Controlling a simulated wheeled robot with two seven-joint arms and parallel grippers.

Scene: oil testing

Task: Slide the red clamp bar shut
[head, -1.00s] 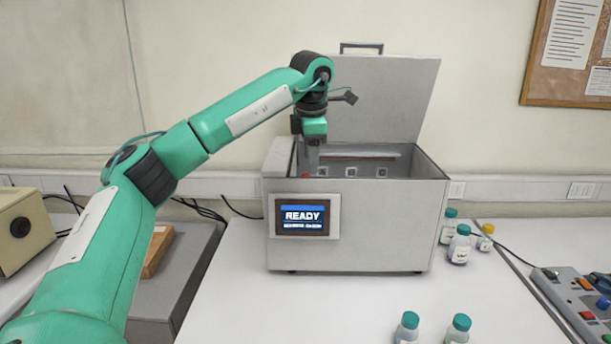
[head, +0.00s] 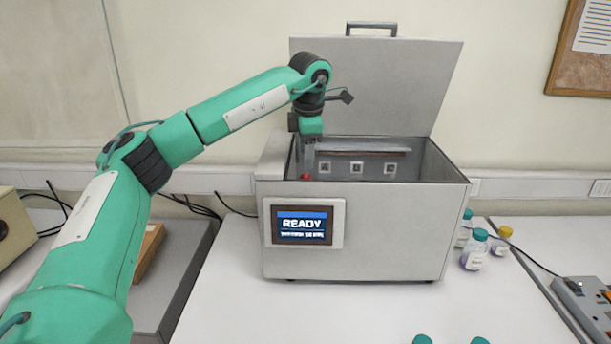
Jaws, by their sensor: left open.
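The grey metal tester box (head: 360,220) stands on the white bench with its lid (head: 375,85) raised. Inside it, a long bar (head: 362,151) with a dull reddish edge runs along the back, above several small square sockets. A small red knob (head: 306,177) shows at the inner left; I cannot tell how it joins the bar. My left gripper (head: 309,168) points down into the left end of the box, open, with its fingertips close to the red knob. Contact cannot be told. The box floor is hidden by the front wall. My right gripper is not in view.
The screen (head: 302,225) on the box front reads READY. Capped bottles (head: 474,250) stand right of the box. Two teal caps (head: 422,339) show at the bottom edge. A control panel (head: 585,305) lies at the far right.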

